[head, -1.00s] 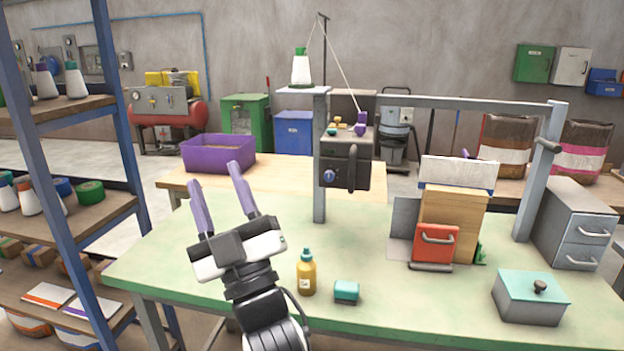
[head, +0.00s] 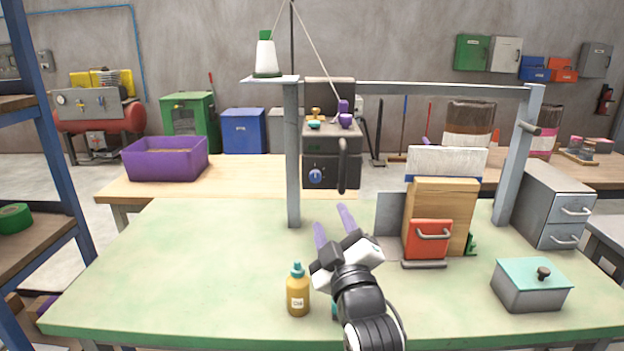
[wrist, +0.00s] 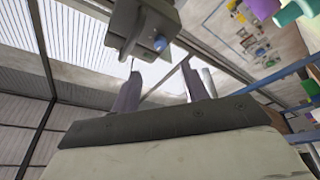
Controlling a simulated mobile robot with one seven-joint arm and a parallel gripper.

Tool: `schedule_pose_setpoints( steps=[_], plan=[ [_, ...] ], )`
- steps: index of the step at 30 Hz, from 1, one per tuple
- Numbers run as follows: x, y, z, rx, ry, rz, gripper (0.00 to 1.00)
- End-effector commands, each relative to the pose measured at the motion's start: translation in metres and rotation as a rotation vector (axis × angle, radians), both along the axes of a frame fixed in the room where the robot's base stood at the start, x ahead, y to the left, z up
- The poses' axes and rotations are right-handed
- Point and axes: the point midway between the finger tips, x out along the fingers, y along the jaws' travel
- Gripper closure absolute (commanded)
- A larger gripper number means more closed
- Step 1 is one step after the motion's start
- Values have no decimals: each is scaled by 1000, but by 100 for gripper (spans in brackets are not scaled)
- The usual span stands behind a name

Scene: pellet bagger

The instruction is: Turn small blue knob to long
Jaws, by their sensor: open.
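The small blue knob (head: 316,176) sits on the front face of the dark grey sewing head (head: 330,150) beside the post, left of a black handle. Any marks around the knob are too small to read. My gripper (head: 332,218) is open and empty above the green table, its two purple fingers pointing toward the machine. It is below and in front of the knob, clear of it. In the wrist view the fingers (wrist: 160,88) stand apart, and a grey box with a bluish knob (wrist: 160,44) shows beyond them at the top.
A yellow bottle (head: 298,292) stands left of my arm on the green table (head: 180,270). To the right are a wooden block with a red front (head: 428,238) and a teal-lidded box (head: 530,285). A grey post (head: 292,150) rises just left of the machine.

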Motion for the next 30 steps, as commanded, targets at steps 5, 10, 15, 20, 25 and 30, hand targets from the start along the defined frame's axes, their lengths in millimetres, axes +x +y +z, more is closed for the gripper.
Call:
schedule_pose_setpoints(
  steps=[5, 10, 15, 20, 25, 30],
  plan=[
    [34, 10, 15, -2, 2, 3, 56],
    [69, 18, 25, -2, 1, 2, 56],
    [96, 25, 31, 1, -1, 2, 56],
    [110, 28, 34, 0, -1, 1, 56],
    [115, 29, 34, 0, -1, 1, 56],
    [115, 29, 34, 1, -1, 0, 56]
  ],
)
